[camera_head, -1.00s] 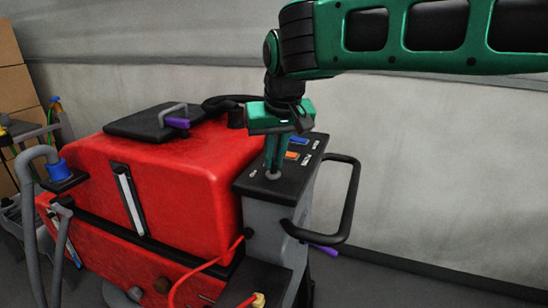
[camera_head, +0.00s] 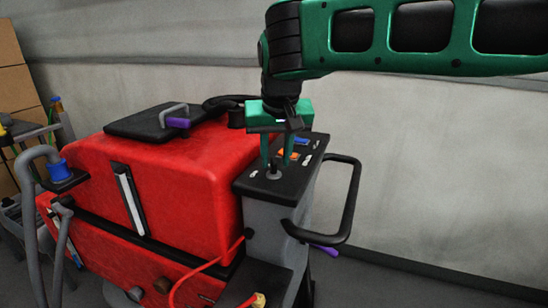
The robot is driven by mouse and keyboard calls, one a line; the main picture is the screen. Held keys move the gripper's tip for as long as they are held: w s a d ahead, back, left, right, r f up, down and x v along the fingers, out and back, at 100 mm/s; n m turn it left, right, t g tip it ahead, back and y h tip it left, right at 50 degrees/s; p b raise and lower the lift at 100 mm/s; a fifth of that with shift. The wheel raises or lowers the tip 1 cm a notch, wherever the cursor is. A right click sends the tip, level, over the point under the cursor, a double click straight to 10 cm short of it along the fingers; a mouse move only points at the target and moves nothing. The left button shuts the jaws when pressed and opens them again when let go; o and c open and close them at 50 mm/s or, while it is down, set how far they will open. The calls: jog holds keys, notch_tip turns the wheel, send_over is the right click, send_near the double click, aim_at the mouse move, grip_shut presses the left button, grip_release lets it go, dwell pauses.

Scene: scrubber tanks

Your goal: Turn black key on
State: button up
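The scrubber's dark control panel (camera_head: 253,185) is on top of the grey rear column, right of the red tank. A small dark key or knob (camera_head: 273,172) stands upright near the panel's front left. My green gripper (camera_head: 276,162) points down over it from above. Its two fingers are spread apart, one on each side of the key, with a visible gap between them. I cannot tell whether either finger touches the key. The key's exact turn angle is too small to read.
Orange (camera_head: 289,155) and blue (camera_head: 301,141) switches sit behind the key on the panel. A black handle loop (camera_head: 349,200) sticks out to the right. The red tank (camera_head: 170,190) is at left, with a black lid (camera_head: 140,126). A wall stands behind.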

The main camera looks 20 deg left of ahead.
jog(key=shift+s+r, duration=0.1)
jog(key=shift+s, duration=0.05)
jog(key=shift+s+r, duration=0.1)
jog(key=shift+r, duration=0.2)
jog(key=v, duration=0.9)
jog(key=shift+r, duration=0.4)
jog(key=shift+d, duration=0.1)
